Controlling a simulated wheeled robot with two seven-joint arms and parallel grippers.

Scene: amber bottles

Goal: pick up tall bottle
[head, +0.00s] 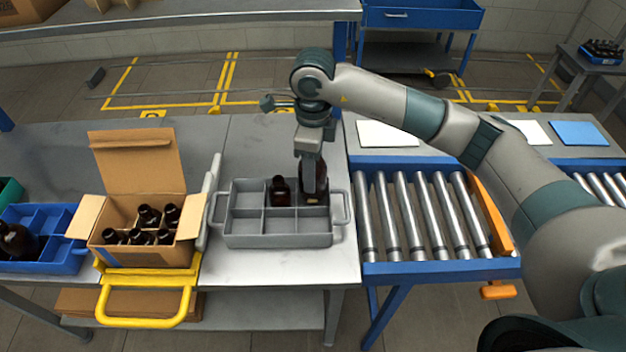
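A tall dark amber bottle (320,184) stands in the back right compartment of the grey divided crate (279,240). My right gripper (309,178) points down over it. One finger hides part of the bottle, with dark glass showing beside and below it. I cannot tell whether the fingers are closed on the glass. A shorter amber bottle (280,191) stands in the back middle compartment, left of the gripper. My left gripper is out of view.
An open cardboard box (150,255) with several amber bottles stands left of the crate, by a yellow handle (143,322). A blue divided bin (65,262) with a dark bottle is farther left. A roller conveyor (425,215) lies right.

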